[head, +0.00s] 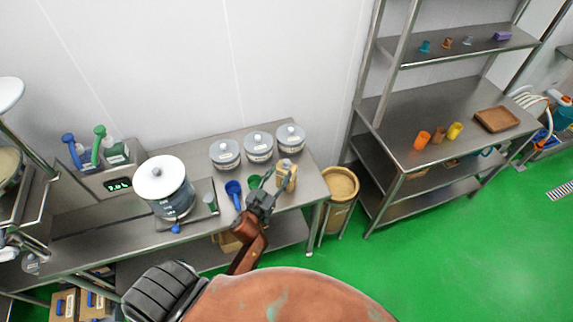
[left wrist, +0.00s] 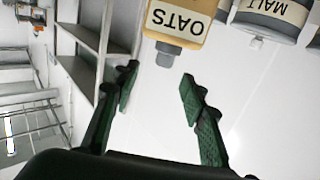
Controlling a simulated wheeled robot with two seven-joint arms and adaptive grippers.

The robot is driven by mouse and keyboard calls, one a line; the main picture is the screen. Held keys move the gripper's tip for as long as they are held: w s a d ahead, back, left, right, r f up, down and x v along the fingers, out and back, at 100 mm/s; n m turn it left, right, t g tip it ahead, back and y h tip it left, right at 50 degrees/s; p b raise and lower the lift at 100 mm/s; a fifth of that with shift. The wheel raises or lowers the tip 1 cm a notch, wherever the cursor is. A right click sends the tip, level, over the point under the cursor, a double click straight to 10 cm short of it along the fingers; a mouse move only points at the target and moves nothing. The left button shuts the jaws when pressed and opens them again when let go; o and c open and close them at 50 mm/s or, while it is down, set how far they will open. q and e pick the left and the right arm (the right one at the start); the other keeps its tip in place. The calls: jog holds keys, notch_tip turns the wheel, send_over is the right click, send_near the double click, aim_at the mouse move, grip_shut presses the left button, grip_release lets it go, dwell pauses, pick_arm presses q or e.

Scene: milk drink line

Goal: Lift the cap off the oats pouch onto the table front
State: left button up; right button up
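The tan oats pouch (head: 291,185), labelled OATS, stands near the right end of the steel table (head: 318,192). It also shows upside down at the top of the left wrist view (left wrist: 180,20). Its grey cap (left wrist: 170,56) is on the pouch. My left gripper (head: 268,197) is close to the pouch, on its left front side in the head view. In the left wrist view its two fingers (left wrist: 160,75) are spread apart, with the cap just beyond the tips and nothing between them. My right gripper is not in view.
Several lidded grey canisters (head: 259,147) stand behind; one labelled MALT (left wrist: 270,15) shows beside the pouch. A large white-lidded container (head: 167,190) stands further left. A tan bin (head: 340,190) stands right of the table.

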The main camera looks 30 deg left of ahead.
aim_at(285, 164)
pick_arm(q)
jog(key=w, duration=0.5)
jog(key=w+a+p, duration=0.1)
jog(key=w, duration=0.1)
jog(key=shift+w+f, duration=0.15)
jog(key=shift+f, duration=0.25)
jog(key=shift+c, duration=0.7)
jog(key=c, duration=0.8)
jog(key=shift+o, duration=0.2)
jog(key=shift+r, duration=0.1)
